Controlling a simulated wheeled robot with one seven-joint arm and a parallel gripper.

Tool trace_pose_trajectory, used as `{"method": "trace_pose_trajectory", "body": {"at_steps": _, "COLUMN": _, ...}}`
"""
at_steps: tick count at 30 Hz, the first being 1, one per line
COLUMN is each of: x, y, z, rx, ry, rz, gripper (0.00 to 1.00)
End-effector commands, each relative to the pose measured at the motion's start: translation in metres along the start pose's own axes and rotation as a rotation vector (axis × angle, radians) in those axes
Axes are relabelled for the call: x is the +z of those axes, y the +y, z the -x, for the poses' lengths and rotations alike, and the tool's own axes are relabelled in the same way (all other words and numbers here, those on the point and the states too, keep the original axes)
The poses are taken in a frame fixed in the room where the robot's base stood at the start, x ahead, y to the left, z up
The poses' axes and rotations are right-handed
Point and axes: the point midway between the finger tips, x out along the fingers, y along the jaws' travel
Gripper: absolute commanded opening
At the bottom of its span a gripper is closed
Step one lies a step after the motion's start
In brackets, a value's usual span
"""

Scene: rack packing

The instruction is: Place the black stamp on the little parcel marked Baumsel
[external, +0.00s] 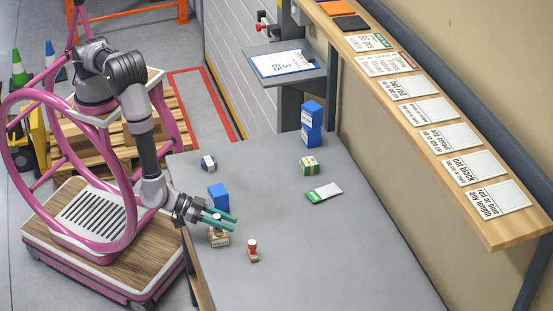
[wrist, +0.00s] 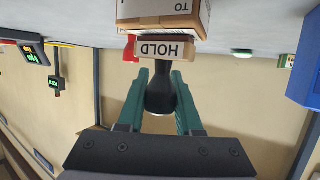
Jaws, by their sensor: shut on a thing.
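My gripper (external: 233,219) has teal fingers and is over the near left part of the grey table. In the wrist view my gripper (wrist: 160,100) is shut on the dark handle of the black stamp (wrist: 160,92). The stamp's wooden base shows the word HOLD, upside down. The base lies against a small brown parcel (wrist: 160,8) with a white label reading "TO"; I cannot tell touching from just above. The parcel also shows under the fingers in the external view (external: 218,239). The name Baumsel is not readable in either view.
A red-handled stamp (external: 253,248) stands right of the parcel. A blue box (external: 218,196) is just behind my gripper. The table's front right is clear.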

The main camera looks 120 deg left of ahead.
Motion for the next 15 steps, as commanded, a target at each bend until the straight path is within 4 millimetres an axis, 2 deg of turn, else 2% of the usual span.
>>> {"method": "trace_pose_trajectory", "body": {"at_steps": 8, "x": 0.0025, "y": 0.0004, "z": -0.0005, "rx": 0.001, "ry": 0.0, "rz": 0.0, "gripper": 0.0}}
{"method": "trace_pose_trajectory", "body": {"at_steps": 9, "x": 0.0028, "y": 0.0004, "z": -0.0006, "rx": 0.001, "ry": 0.0, "rz": 0.0, "gripper": 0.42}}
{"method": "trace_pose_trajectory", "body": {"at_steps": 11, "x": 0.0024, "y": 0.0004, "z": -0.0005, "rx": 0.0, "ry": 0.0, "rz": 0.0, "gripper": 0.64}}
{"method": "trace_pose_trajectory", "body": {"at_steps": 15, "x": 0.0023, "y": 0.0003, "z": -0.0005, "rx": 0.0, "ry": 0.0, "rz": 0.0, "gripper": 0.64}}
